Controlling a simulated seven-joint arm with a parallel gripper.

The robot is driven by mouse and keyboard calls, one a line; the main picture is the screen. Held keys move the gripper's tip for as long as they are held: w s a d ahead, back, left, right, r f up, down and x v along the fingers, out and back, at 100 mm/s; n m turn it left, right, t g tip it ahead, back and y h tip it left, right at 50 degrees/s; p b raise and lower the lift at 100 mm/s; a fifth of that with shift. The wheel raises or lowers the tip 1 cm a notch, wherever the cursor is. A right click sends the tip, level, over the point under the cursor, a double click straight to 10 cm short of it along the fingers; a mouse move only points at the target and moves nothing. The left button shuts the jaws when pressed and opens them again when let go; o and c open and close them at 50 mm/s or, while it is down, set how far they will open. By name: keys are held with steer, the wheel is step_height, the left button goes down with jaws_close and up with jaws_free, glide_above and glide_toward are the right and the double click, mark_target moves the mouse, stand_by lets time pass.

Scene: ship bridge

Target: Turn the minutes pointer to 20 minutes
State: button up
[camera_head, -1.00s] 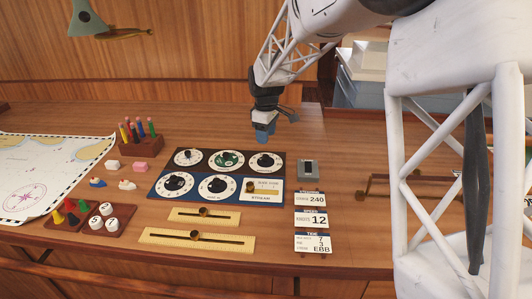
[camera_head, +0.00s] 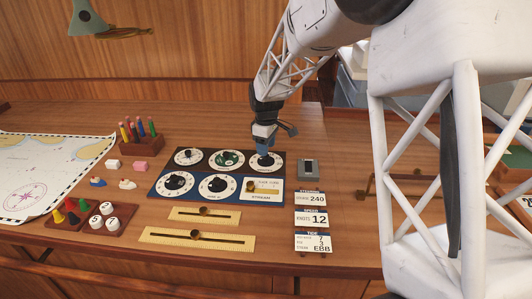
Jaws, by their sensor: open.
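A panel with several round dials (camera_head: 237,171) lies on the wooden console. The lower row has two white dials (camera_head: 178,185) (camera_head: 217,187). I cannot read which one is the minutes dial. My gripper (camera_head: 263,151) points down right over the top right dial, its fingertips at or just above that dial's knob. The fingers partly hide the knob and the dial's upper part. It is open, and no held object shows.
A small grey box (camera_head: 308,169) stands right of the panel, above several white cards (camera_head: 311,219). A peg rack (camera_head: 140,141), small blocks and a chart (camera_head: 50,170) are to the left.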

steer(key=shift+f, duration=1.45)
steer(key=shift+c, duration=0.2)
steer(key=c, duration=0.9)
